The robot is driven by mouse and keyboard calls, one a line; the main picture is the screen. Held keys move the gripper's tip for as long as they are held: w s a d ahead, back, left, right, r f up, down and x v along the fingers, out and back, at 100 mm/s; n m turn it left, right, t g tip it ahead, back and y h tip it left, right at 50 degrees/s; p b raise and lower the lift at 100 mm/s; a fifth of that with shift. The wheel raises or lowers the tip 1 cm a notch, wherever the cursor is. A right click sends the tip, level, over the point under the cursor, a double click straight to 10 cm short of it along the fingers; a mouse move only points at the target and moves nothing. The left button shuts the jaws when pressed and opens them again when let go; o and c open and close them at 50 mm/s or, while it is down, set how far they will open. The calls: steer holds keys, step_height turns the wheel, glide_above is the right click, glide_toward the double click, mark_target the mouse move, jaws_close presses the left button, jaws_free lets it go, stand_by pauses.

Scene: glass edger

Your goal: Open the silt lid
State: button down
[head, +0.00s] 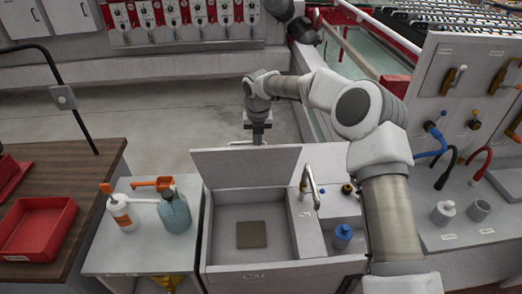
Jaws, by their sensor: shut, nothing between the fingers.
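The silt lid looks like the flat grey panel (246,166) standing raised along the far edge of the grey basin (232,273). The basin's inside is open to view, and a brown square patch (251,234) lies on its floor. My gripper (258,140) is shut and empty. It points down just behind the top edge of the raised panel. Its fingertips are partly hidden, and I cannot tell whether they touch the panel.
A metal tap (311,187) and a blue-capped fitting (342,236) stand right of the basin. A side table (112,262) at left holds bottles. A red tray (38,227) sits further left. A panel with hoses and valves (460,100) stands at right.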

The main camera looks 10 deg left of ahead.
steer(key=shift+w+a+r, duration=0.2)
steer(key=shift+w+a, duration=0.05)
steer(key=shift+w, duration=0.7)
steer(key=shift+w+a+r, duration=0.25)
steer(key=shift+w+a, duration=0.05)
steer(key=shift+w, duration=0.6)
steer(key=shift+w+a+r, duration=0.2)
steer(key=shift+w+a, duration=0.05)
steer(key=shift+w, duration=0.7)
steer(key=shift+r, duration=0.1)
